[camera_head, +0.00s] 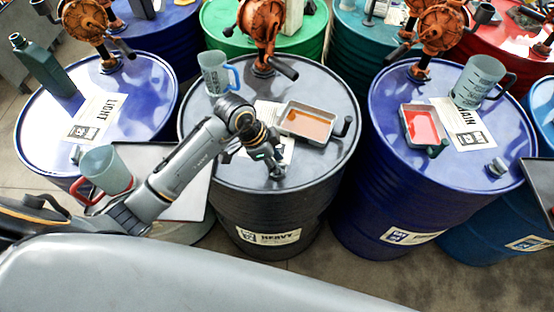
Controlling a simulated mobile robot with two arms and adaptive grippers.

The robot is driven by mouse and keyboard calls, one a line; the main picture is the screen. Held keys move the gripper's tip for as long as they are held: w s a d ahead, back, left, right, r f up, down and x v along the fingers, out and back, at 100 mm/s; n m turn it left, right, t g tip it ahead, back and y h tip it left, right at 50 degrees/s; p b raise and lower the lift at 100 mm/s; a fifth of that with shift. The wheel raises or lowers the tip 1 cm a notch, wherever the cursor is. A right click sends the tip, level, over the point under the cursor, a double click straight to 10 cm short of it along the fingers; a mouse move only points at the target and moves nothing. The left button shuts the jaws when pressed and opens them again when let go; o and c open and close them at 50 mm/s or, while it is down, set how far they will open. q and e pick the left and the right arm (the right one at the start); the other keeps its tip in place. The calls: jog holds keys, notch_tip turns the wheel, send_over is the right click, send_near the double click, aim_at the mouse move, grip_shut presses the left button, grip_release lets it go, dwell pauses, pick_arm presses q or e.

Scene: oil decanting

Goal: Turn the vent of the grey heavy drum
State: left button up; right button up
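The grey heavy drum (335,85) stands upright in the middle, with a HEAVY label on its front side. My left arm reaches in from the left over its top. My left gripper (275,170) points down at the front part of the lid, at the spot where a small vent seems to be. The gripper hides most of that spot, so the vent's angle and any grip on it cannot be made out. The finger gap is too small to read. My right gripper is not in view.
On the grey drum stand an orange pump (262,35), a blue-handled jug (215,75) and a metal tray (308,122) of brown oil. Blue drums flank it: the left (150,85) labelled LIGHT, the right (385,165). A red-handled jug (106,170) is near my arm.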

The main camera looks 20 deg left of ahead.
pick_arm(q)
grip_shut()
